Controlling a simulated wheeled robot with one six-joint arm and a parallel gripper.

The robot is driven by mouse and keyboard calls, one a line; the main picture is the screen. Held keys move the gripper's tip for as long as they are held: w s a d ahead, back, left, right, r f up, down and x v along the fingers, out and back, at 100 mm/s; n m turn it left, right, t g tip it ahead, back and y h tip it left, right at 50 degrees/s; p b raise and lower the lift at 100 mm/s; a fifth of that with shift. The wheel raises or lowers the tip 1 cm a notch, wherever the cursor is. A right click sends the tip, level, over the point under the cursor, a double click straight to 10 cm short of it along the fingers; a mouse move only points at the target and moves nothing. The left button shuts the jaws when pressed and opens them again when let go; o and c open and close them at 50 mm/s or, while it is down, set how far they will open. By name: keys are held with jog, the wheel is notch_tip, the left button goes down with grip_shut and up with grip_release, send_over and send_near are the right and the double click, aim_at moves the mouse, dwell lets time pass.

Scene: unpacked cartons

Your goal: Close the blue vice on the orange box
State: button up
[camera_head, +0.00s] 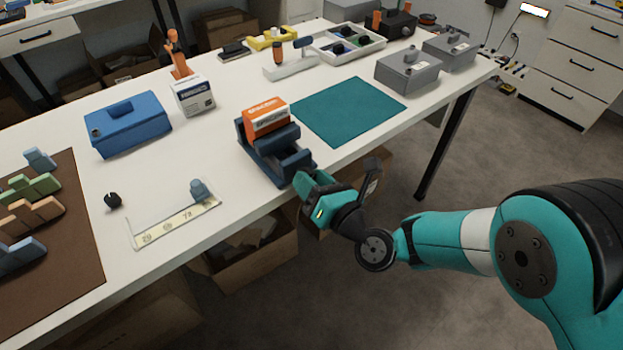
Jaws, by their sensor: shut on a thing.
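The blue vice (257,158) stands at the front edge of the white table, near the middle of the view. The orange box (267,119), with a white lower band, stands upright between its jaws. The front jaw hides the box's lower part, so I cannot tell whether both jaws touch it. My teal gripper (304,181) is at the near end of the vice, at the table edge, and is shut on its front part. The fingertips and the exact part they hold are hidden from this side.
A teal mat (348,110) lies clear to the right of the vice. A blue toolbox (127,124) and a small white carton (194,96) stand to the left. Grey boxes (407,70) stand at the right. Open cartons (247,254) sit on the floor beneath the table.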

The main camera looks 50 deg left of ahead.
jog(key=shift+f, duration=0.1)
jog(key=o, duration=0.9)
jog(key=shift+o, duration=0.2)
jog(key=d+b, duration=1.7)
jog(key=b, duration=0.4)
jog(key=shift+d, duration=0.2)
